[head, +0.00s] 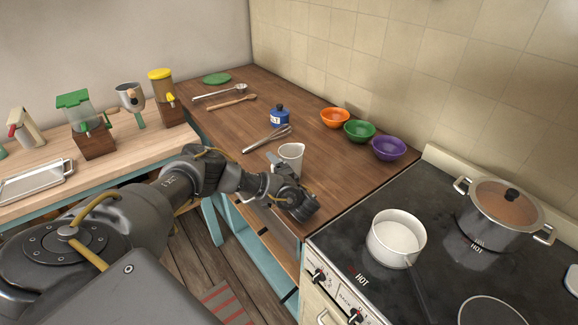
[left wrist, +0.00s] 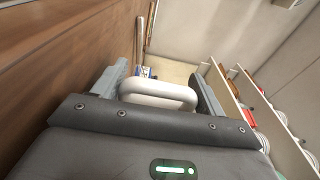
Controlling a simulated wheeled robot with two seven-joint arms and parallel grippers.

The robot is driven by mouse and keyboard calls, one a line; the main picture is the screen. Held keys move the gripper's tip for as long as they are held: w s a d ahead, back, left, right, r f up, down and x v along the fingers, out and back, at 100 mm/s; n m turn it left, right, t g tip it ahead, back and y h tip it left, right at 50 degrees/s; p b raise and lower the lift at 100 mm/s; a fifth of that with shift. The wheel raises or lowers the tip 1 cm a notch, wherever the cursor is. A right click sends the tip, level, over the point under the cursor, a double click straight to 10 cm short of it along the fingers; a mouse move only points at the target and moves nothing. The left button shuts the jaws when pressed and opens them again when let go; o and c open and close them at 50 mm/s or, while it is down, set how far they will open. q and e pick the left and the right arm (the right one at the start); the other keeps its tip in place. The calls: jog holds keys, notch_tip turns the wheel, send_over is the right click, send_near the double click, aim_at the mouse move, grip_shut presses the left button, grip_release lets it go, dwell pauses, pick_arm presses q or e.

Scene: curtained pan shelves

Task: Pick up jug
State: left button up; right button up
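The jug (head: 291,156) is white and stands upright on the brown wooden counter, just beyond my left gripper (head: 283,172), which hides its lower part. In the left wrist view the jug's pale rounded handle (left wrist: 158,94) spans the space between the two grey fingers of my left gripper (left wrist: 162,82). The fingers are spread wide, one on each side of the handle; whether either touches it I cannot tell. My right gripper is in neither view.
A whisk (head: 268,138) and a blue pot (head: 280,116) are behind the jug. Orange (head: 335,118), green (head: 359,131) and purple (head: 388,148) bowls stand along the wall. The stove at right holds a white saucepan (head: 396,238) and a lidded pot (head: 500,213).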

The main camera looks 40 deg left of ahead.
pick_arm(q)
jog(key=c, duration=0.7)
jog(key=shift+w, duration=0.1)
